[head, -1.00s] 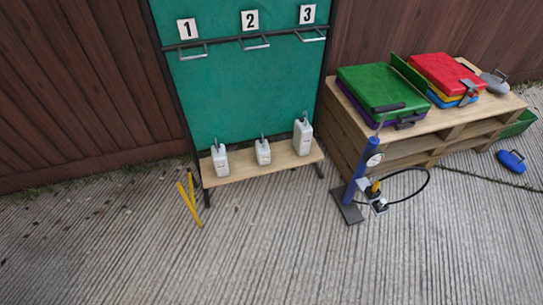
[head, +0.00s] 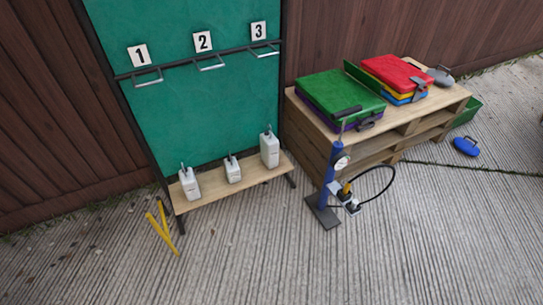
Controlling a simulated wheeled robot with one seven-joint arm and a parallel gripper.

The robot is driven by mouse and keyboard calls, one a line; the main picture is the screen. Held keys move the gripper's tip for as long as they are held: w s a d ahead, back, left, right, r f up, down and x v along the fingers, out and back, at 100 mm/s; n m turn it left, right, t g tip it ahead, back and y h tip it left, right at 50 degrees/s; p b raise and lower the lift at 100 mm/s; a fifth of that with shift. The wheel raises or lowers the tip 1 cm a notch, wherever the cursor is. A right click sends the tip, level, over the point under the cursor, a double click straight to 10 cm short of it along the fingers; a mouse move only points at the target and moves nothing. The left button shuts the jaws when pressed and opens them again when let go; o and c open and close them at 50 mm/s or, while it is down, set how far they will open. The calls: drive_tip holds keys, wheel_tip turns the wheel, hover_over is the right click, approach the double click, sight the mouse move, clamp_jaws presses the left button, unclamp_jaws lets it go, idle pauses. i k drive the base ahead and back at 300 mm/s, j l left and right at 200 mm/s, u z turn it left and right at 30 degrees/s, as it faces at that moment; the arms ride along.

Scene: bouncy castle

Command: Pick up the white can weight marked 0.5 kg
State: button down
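Three white can weights with metal hooks on top stand upright on a low wooden shelf (head: 210,190) in front of a green board. The left can (head: 189,184) is medium tall, the middle can (head: 233,171) is the smallest, and the right can (head: 270,151) is the tallest. Their markings are too small to read, so I cannot tell which is marked 0.5 kg. My gripper is not in view.
The green board (head: 200,115) carries number plates 1, 2 and 3 above metal bars. Yellow tongs (head: 161,229) lean by the shelf's left leg. A blue pump (head: 331,175) with a black hose stands right. A pallet bench (head: 415,119) holds coloured cases. The front paving is clear.

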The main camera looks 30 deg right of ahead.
sight(232, 169)
drive_tip(key=i+u, duration=0.15)
drive_tip(key=i, duration=0.35)
drive_tip(key=i+l+u, duration=0.1)
drive_tip(key=i, duration=0.4)
drive_tip(key=i+l+u, duration=0.15)
drive_tip(key=i, duration=0.35)
drive_tip(key=i+l+u, duration=0.15)
drive_tip(key=i, duration=0.35)
drive_tip(key=l, duration=0.1)
